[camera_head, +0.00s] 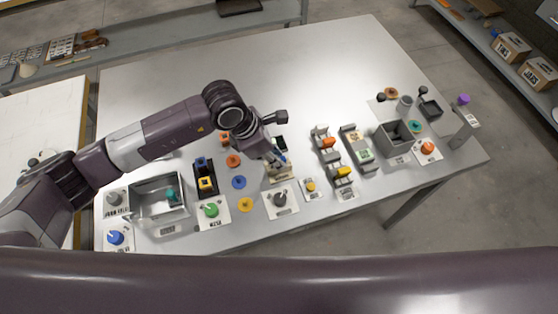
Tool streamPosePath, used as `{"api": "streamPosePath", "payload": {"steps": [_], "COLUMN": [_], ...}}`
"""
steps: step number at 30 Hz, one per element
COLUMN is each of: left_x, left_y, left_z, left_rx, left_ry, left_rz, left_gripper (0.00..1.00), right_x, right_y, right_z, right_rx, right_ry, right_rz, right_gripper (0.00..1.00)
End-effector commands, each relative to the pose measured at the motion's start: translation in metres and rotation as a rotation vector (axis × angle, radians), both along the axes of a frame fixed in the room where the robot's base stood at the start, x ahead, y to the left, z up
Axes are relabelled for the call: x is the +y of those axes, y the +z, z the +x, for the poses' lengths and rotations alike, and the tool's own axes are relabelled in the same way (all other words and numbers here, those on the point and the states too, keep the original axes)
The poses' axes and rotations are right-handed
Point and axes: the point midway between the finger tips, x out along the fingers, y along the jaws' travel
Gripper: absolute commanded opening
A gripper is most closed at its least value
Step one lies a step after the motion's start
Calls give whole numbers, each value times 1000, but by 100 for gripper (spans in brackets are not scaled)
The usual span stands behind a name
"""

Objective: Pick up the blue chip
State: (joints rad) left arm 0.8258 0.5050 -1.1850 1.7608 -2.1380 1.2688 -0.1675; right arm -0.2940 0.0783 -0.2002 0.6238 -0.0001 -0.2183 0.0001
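The blue chip (239,182) looks like a flat round disc lying on the grey table (330,65). It sits in a column of discs, below an orange disc (233,160) and above a yellow disc (245,204). My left arm reaches in from the left, over the table. My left gripper (276,157) points down to the right of the blue chip and is apart from it. Its fingers are small and partly merged with a beige holder and a blue item behind them, so I cannot tell whether they are open. My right gripper is out of view.
A grey open bin (158,231) and a dark rack (197,187) stand left of the discs. A green knob (211,210) sits on a white plate below. Coloured racks (326,150) and another bin (380,136) stand to the right. The table's far part is clear.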

Motion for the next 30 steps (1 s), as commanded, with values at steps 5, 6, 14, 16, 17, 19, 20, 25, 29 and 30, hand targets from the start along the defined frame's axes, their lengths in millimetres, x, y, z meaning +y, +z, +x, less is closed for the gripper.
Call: {"api": "streamPosePath", "payload": {"steps": [5,6,14,16,17,19,20,25,29,30], "left_x": [0,0,0,0,0,-1,-1,-1,-1,0], "left_y": [0,0,2,4,6,12,15,44,78,89], "left_z": [0,0,0,1,1,1,1,2,2,2], "left_rx": [0,0,-1,-1,-1,-2,-2,-5,-8,-10], "left_ry": [0,0,0,0,0,0,0,0,-1,-2], "left_rz": [0,0,-1,-1,-2,-3,-3,-2,-3,-2], "left_gripper": [0,0,0,0,0,0,0,0,0,0], "right_x": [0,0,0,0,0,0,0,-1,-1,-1], "right_y": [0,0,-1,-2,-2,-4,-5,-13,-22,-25], "right_z": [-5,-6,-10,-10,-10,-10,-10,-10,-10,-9], "right_rx": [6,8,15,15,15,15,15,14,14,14], "right_ry": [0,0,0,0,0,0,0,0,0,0], "right_rz": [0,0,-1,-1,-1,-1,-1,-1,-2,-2], "right_gripper": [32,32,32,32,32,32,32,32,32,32]}}
